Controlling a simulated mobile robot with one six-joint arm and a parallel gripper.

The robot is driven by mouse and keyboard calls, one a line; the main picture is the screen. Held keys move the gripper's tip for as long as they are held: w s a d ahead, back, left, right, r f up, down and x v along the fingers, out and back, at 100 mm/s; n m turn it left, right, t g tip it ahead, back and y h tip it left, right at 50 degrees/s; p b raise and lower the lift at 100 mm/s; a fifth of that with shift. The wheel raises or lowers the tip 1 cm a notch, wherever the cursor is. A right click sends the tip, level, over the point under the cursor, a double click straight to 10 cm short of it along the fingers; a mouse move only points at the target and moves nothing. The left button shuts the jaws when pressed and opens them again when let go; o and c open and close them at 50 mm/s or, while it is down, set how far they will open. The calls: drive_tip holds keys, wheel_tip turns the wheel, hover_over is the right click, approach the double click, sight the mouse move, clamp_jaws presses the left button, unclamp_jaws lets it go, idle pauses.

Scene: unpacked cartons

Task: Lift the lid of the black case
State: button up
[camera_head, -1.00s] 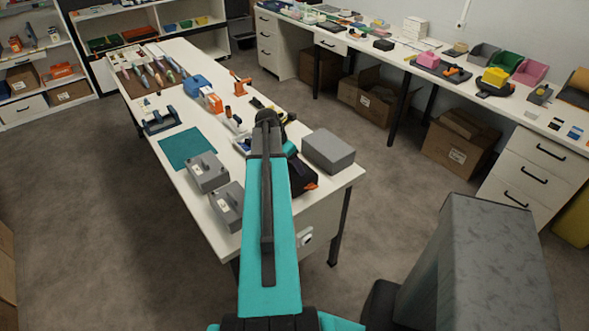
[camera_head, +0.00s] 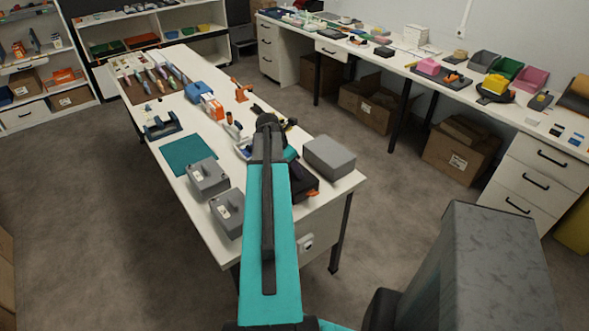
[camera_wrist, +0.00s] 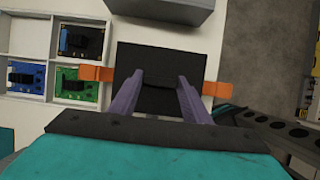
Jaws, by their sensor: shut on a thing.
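The black case (camera_head: 301,188) lies on the near end of the white workbench, partly hidden behind my teal arm in the head view. One orange latch (camera_head: 312,194) shows at its right side. In the wrist view the black case (camera_wrist: 190,61) is seen from above, with an orange latch sticking out on each side. My gripper (camera_wrist: 160,80) has its two purple fingers over the case, closed on a dark raised part at the middle of the lid. I cannot tell from these views whether the lid is raised. The fingertips are hidden in the head view.
A grey box (camera_head: 329,157) stands close beside the case. Two smaller grey cases (camera_head: 208,177) and a teal mat (camera_head: 188,155) lie to the left. A white divided tray (camera_wrist: 50,46) with coloured boards adjoins the case. Open floor lies right of the bench.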

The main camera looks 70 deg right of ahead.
drive_tip(key=shift+r+b, duration=0.5)
drive_tip(key=shift+r, duration=0.75)
drive_tip(key=shift+a+r, duration=0.15)
drive_tip(key=shift+r, duration=0.05)
drive_tip(key=s+a+b, duration=0.2)
drive_tip(key=a+b, duration=0.3)
drive_tip(key=a, duration=0.5)
drive_tip(key=shift+s+a+r, duration=0.25)
drive_tip(key=shift+s+r, duration=0.1)
drive_tip(key=shift+s, duration=0.05)
drive_tip(key=shift+a+b, duration=0.1)
drive_tip(key=shift+b, duration=0.25)
drive_tip(key=a+b, duration=0.1)
drive_tip(key=b, duration=0.3)
drive_tip(key=a+b, duration=0.1)
drive_tip(key=b, duration=0.3)
drive_tip(key=s+a+b, duration=0.1)
drive_tip(key=a+b, duration=0.1)
drive_tip(key=b, duration=0.2)
drive_tip(key=shift+r, duration=0.35)
